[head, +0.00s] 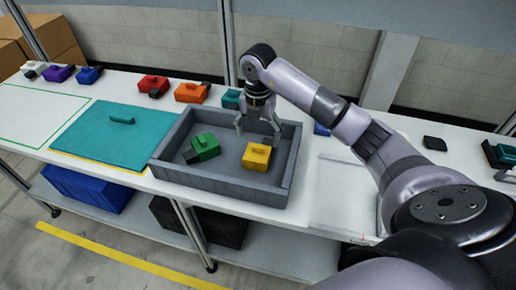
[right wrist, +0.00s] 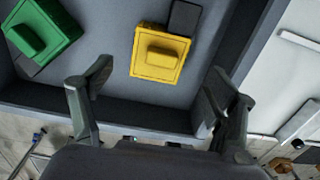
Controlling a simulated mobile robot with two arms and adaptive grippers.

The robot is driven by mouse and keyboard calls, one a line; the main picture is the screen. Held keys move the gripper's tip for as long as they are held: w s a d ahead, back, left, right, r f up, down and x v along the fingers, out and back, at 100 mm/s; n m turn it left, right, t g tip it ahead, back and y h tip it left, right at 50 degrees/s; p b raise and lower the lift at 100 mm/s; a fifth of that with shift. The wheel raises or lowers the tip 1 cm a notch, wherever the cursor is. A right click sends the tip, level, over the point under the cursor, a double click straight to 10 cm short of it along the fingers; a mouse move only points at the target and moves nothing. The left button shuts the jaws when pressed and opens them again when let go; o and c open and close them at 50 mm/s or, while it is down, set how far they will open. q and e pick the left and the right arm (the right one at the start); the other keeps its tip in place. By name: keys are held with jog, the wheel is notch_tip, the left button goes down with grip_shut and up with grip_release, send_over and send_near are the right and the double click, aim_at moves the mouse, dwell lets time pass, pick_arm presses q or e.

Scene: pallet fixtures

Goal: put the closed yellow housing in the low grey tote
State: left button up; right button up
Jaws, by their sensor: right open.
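The yellow housing (head: 257,156) is a small block with a raised bar on top, and it looks closed. It rests on the floor of the low grey tote (head: 223,188), right of a green housing (head: 205,146). In the right wrist view the yellow housing (right wrist: 160,52) has a dark block (right wrist: 184,18) against one end. The green housing (right wrist: 40,35) is at the left there. My right gripper (head: 257,132) is open and empty above the yellow housing, apart from it. Its spread fingers (right wrist: 158,88) show in the wrist view. My left gripper is out of view.
A teal lid or panel (head: 100,140) lies left of the tote. Red (head: 153,84), orange (head: 190,92) and several other coloured housings line the table's back edge. A white flat panel (head: 340,200) lies right of the tote. The green-outlined area (head: 40,115) is clear.

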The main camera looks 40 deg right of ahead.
aim_at(258, 146)
jog(key=shift+r+b, duration=0.3)
jog(key=shift+r, duration=1.9)
jog(key=shift+s+f, duration=0.1)
